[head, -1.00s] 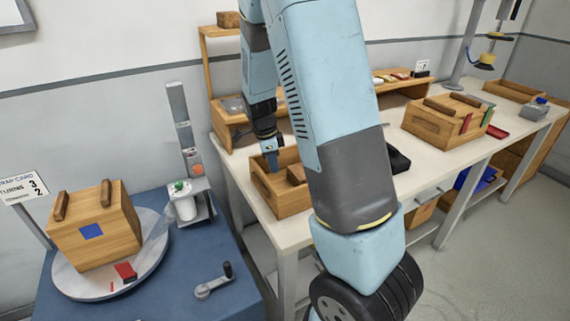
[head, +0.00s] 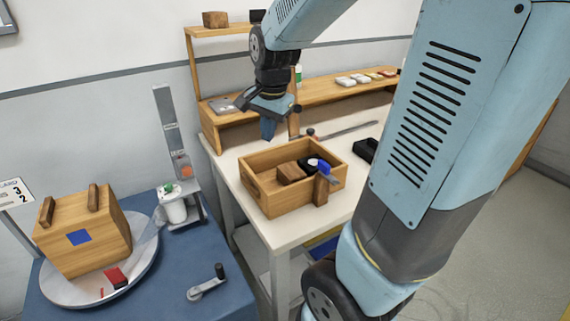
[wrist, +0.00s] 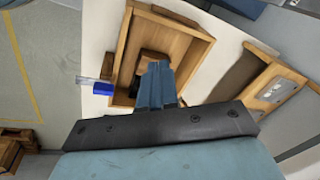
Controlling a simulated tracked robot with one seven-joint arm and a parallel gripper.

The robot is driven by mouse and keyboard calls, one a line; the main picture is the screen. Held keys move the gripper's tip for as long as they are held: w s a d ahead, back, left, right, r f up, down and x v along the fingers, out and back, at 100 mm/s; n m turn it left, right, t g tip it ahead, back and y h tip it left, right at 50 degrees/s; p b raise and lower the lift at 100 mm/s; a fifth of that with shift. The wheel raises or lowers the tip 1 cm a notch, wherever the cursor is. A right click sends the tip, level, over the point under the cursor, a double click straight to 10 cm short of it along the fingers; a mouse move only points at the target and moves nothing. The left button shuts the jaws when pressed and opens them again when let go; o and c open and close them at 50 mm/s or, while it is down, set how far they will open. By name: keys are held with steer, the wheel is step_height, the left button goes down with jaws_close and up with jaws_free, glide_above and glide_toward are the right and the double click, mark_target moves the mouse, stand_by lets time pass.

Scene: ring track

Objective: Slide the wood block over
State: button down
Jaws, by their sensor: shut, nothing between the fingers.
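A brown wood block (head: 291,172) lies inside an open wooden box (head: 272,201) on the white bench, beside a dark round item and a blue-ended item (head: 324,166). An upright wood piece (head: 321,190) stands at the box's front wall. My gripper (head: 267,131) is shut and empty, pointing down above the bench behind the box's far left wall, apart from the block. In the wrist view the shut fingers (wrist: 157,68) overlap the box (wrist: 186,27) and partly hide the block (wrist: 147,57). Another small wood block (head: 215,19) sits on the top shelf.
A blue table (head: 240,300) at left holds a turntable (head: 80,287) with a wooden crate (head: 85,245), a white cup device (head: 178,208) and a crank (head: 207,283). A wooden shelf (head: 232,122) stands behind the box. A black item (head: 365,150) lies right of it.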

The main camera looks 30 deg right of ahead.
steer(key=s+r+n+t, duration=0.2)
steer(key=s+r+n, duration=0.3)
steer(key=s+r, duration=0.15)
steer(key=m+g+y, duration=0.2)
steer(key=m+g, duration=0.1)
steer(key=m, duration=0.2)
glide_above(286, 172)
steer(key=s+d, duration=0.1)
steer(key=s, duration=0.3)
steer(key=s+d+x, duration=0.1)
steer(key=d+x, duration=0.1)
steer(key=x, duration=0.6)
steer(key=w+d+f+m, duration=0.1)
steer(key=d+f+m, duration=0.1)
steer(key=d+f, duration=0.1)
steer(key=w+d+f+m+g, duration=0.1)
steer(key=w+d+f+m, duration=0.1)
steer(key=d+f, duration=0.2)
steer(key=w+d+f+m, duration=0.2)
steer(key=d+f, duration=0.1)
steer(key=f, duration=0.4)
steer(key=shift+d+f, duration=0.2)
steer(key=shift+f, duration=0.05)
steer(key=shift+d+f+m+g, duration=0.2)
steer(key=shift+f+m+g, duration=0.1)
steer(key=shift+f, duration=0.1)
steer(key=a, duration=1.2)
steer(key=shift+s+f, duration=0.5)
steer(key=shift+f, duration=0.25)
